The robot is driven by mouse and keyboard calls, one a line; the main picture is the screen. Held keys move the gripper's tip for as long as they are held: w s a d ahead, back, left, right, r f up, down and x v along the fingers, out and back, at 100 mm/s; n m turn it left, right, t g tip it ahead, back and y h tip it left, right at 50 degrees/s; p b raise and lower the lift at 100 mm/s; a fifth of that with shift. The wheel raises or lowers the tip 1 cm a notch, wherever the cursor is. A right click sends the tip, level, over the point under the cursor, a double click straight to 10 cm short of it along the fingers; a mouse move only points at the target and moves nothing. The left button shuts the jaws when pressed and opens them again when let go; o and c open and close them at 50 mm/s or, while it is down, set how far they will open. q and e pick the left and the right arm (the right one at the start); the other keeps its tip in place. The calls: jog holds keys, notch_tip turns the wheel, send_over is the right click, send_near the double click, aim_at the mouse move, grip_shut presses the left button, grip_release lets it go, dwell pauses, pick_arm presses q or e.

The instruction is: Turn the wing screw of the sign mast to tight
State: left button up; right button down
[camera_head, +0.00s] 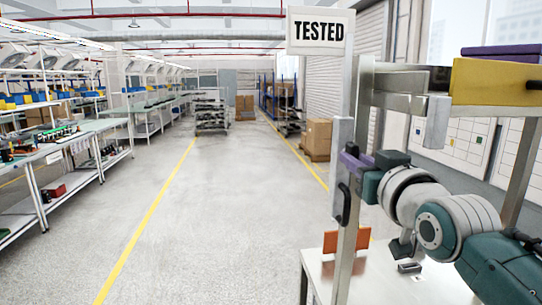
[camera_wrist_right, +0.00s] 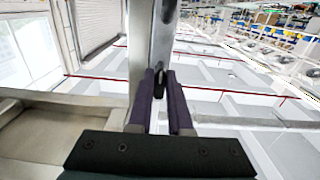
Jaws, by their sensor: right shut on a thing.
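The sign mast (camera_head: 348,95) is a grey upright post with a white sign (camera_head: 320,31) reading TESTED at its top. My right gripper (camera_head: 353,160) has purple fingers and reaches the mast from the right, partway down. In the right wrist view, my right gripper (camera_wrist_right: 160,75) is shut on a small dark piece (camera_wrist_right: 159,86), apparently the wing screw, beside the metal post (camera_wrist_right: 163,35). The head view does not clearly show the screw, and its exact angle cannot be told. My left gripper is not in view.
A metal frame with a yellow block (camera_head: 495,82) stands at the right, close above my right arm. Below is a pale bench top (camera_head: 400,288) with an orange plate (camera_head: 346,242) and a small dark item (camera_head: 409,268). The floor (camera_head: 215,200) to the left is clear.

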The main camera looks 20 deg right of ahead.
jog(key=shift+m, duration=0.3)
jog(key=c, duration=0.8)
grip_release()
jog(key=shift+c, duration=0.2)
jog(key=shift+s, duration=0.1)
jog(key=b+v, duration=0.2)
jog(key=v, duration=0.7)
jog(key=shift+s+b, duration=0.4)
